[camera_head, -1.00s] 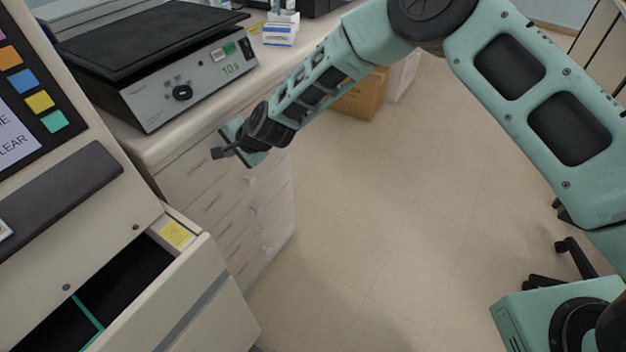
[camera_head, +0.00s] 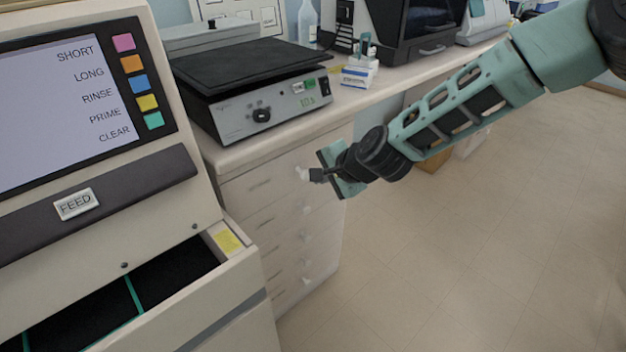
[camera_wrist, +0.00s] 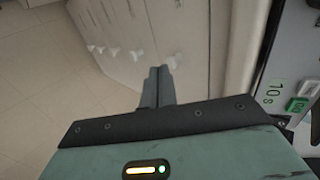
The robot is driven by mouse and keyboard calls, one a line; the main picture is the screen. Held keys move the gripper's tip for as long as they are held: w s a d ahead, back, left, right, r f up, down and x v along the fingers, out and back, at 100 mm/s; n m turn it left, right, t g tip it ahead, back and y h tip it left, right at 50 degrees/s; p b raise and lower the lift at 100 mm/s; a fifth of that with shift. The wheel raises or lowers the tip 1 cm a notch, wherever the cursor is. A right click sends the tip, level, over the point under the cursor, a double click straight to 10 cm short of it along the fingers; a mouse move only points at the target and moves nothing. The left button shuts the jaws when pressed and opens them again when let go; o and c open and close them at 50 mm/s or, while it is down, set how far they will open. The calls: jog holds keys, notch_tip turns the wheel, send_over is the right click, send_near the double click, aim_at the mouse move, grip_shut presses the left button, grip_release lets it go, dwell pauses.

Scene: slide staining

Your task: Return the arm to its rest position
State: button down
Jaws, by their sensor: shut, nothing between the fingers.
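My gripper (camera_head: 316,174) is at the end of my green arm, in the middle of the head view, in front of the white drawer cabinet (camera_head: 265,205) and below the countertop's edge. In the wrist view my gripper (camera_wrist: 158,86) has its two dark fingers side by side, shut with nothing between them. The fingers point toward the cabinet's drawer fronts (camera_wrist: 130,35) and appear apart from them. My arm reaches in from the upper right, bent above the floor.
The staining machine (camera_head: 230,275) stands at left with its drawer pulled out. A black-topped device (camera_head: 250,80) and a small white box (camera_head: 357,77) are on the counter (camera_head: 400,80). Open tiled floor (camera_head: 480,250) lies at right.

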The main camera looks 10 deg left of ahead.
jog(key=s+d+r+n+g+p, duration=0.2)
jog(key=s+r+n, duration=0.3)
jog(key=s+r, duration=0.3)
jog(key=s+d+r+n+g+h+p, duration=0.2)
jog(key=s+d+r+n, duration=0.3)
jog(key=s+d, duration=0.5)
jog(key=s+d+r+n+g+h+p, duration=0.1)
jog(key=s+d+r+n+h, duration=0.3)
jog(key=s+d, duration=0.6)
jog(key=s+r+n+p, duration=0.1)
jog(key=s, duration=0.4)
jog(key=shift+d+r+g+h+p, duration=0.3)
jog(key=shift+g+h+p, duration=0.05)
jog(key=shift+g+h, duration=0.05)
